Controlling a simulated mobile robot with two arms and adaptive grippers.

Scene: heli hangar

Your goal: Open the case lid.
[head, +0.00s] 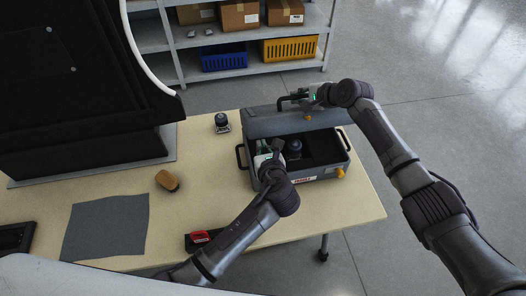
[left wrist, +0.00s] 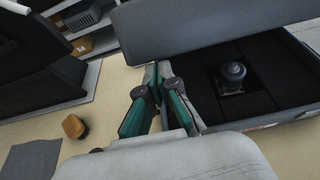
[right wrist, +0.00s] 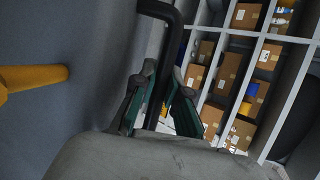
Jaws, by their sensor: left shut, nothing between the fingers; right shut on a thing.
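The grey case (head: 318,178) stands on the table with its lid (head: 285,123) raised and tilted up at the back, so the dark interior shows. A dark domed item sits inside, clear in the left wrist view (left wrist: 232,76). My right gripper (head: 308,95) is shut on the lid's black handle (right wrist: 163,50) at the lid's top edge; a yellow latch (right wrist: 35,78) shows beside it on the lid. My left gripper (head: 274,148) is shut and empty at the left part of the case opening, below the lid, which also spans the left wrist view (left wrist: 210,25).
On the table (head: 215,200) lie a brown brush-like item (head: 167,181), a grey cloth (head: 105,226), a red item (head: 200,237) and a small dark domed item (head: 221,121). A shelf (head: 160,35) with boxes and crates stands behind. A large black structure (head: 70,80) blocks the left.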

